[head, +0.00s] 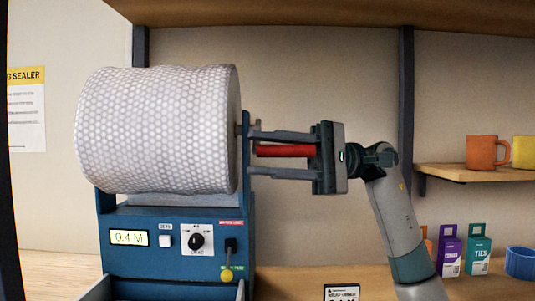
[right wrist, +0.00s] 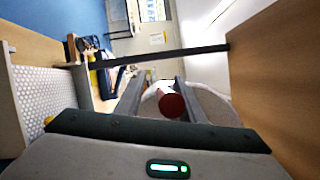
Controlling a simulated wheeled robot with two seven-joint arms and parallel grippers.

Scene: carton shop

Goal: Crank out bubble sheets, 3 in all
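The bubble-sheet machine has a big white bubble roll (head: 160,130) on a blue body (head: 125,225). Its display (head: 128,238) reads 0.4 M. A red crank handle (head: 285,151) sticks out at the roll's right side. My right gripper (head: 252,152) reaches in from the right with one finger above the handle and one below. Gaps show between the handle and both fingers, so the gripper is open around it. In the right wrist view the handle's red end (right wrist: 172,105) sits between the fingers. My left gripper is not in view.
A white button (head: 165,241), a black dial (head: 197,239) and a yellow-tipped lever (head: 227,272) are on the machine's front. A shelf at right holds an orange mug (head: 485,152) and a yellow mug (head: 523,151). Small boxes (head: 476,250) stand below it. Dark posts flank the roll.

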